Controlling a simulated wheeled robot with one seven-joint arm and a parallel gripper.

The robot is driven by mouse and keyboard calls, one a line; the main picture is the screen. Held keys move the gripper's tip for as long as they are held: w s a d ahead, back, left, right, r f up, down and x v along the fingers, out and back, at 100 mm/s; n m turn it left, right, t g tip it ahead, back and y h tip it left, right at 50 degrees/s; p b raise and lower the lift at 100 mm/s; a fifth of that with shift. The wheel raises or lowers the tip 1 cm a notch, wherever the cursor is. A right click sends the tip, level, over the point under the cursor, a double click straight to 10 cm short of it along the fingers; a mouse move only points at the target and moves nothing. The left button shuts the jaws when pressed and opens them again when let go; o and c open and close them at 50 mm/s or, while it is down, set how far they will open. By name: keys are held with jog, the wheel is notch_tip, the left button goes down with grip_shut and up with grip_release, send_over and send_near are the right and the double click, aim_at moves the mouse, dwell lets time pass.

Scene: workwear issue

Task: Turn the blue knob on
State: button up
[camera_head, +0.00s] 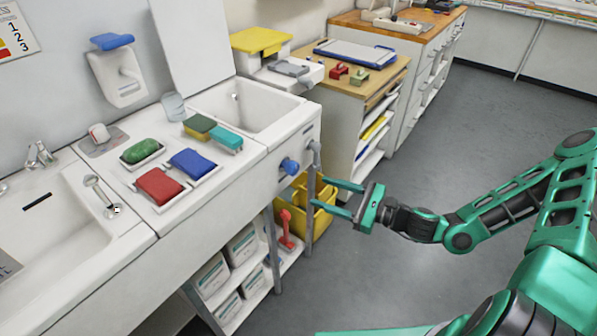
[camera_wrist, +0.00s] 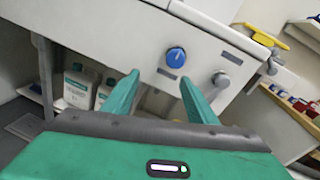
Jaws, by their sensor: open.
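The blue knob (camera_head: 289,166) is on the front panel of the white sink counter, left of a grey knob (camera_head: 314,147). In the wrist view the blue knob (camera_wrist: 176,57) shows a pale mark on its face and sits above a small grey label. The grey knob (camera_wrist: 220,79) is to its right there. My gripper (camera_head: 333,196) is open and empty, in front of the panel and apart from it. In the wrist view its two green fingers (camera_wrist: 157,98) point toward the panel, with the blue knob beyond the gap between them.
Red, blue and green items (camera_head: 160,187) lie on the counter (camera_head: 222,188) between two basins. Below are shelves with white boxes (camera_head: 241,245), a red item (camera_head: 286,230) and yellow bins (camera_head: 322,218). A wooden-topped cabinet (camera_head: 384,74) stands beyond. The grey floor (camera_head: 440,120) beside the counter is clear.

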aim_at(297, 170)
jog(key=w+a, duration=0.2)
jog(key=w+a+m+t, duration=0.1)
jog(key=w+a, duration=0.2)
jog(key=w+a+r+m, duration=0.1)
jog(key=w+a, duration=0.2)
jog(key=shift+a+t, duration=0.1)
jog(key=shift+t, duration=0.3)
jog(key=c, duration=1.1)
jog(key=shift+o, duration=0.3)
jog(key=shift+r, duration=0.1)
